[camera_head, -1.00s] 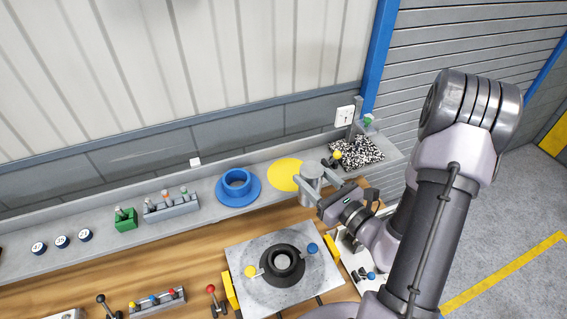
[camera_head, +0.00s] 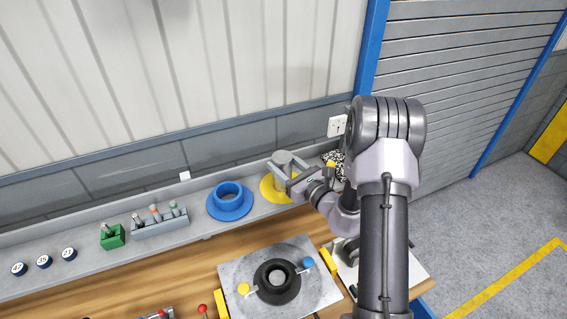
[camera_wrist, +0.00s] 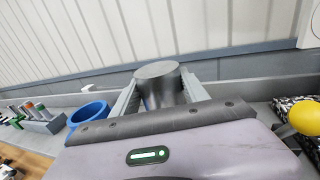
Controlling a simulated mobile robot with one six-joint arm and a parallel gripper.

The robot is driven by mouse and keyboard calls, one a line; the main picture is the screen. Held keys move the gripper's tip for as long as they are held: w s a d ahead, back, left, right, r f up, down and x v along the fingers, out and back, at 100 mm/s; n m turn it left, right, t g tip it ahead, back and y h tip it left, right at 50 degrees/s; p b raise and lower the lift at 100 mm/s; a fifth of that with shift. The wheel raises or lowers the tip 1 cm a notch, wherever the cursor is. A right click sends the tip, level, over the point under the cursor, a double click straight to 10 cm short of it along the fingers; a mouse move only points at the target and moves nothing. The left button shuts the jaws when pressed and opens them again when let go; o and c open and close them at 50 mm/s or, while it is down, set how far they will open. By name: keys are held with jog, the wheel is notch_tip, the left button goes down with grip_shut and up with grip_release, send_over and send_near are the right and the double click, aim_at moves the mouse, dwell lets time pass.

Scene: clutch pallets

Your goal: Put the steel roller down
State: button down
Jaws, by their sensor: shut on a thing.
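The steel roller (camera_head: 283,160) is a grey upright cylinder between the fingers of my gripper (camera_head: 287,173). My gripper is shut on it. In the head view the roller shows over the yellow disc (camera_head: 268,191) on the grey shelf; whether it touches the disc I cannot tell. In the wrist view the roller (camera_wrist: 160,85) stands upright between the two grey fingers (camera_wrist: 162,90), and its lower part is hidden by my gripper body.
A blue flanged ring (camera_head: 229,203) sits on the shelf just left of the yellow disc. A black-and-white speckled pad (camera_head: 340,159) lies to the right, partly hidden by my arm. A plate with a black ring (camera_head: 277,289) lies in front. The wall is close behind.

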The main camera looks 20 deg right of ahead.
jog(key=shift+s+r, duration=0.1)
jog(key=c, duration=0.6)
grip_release()
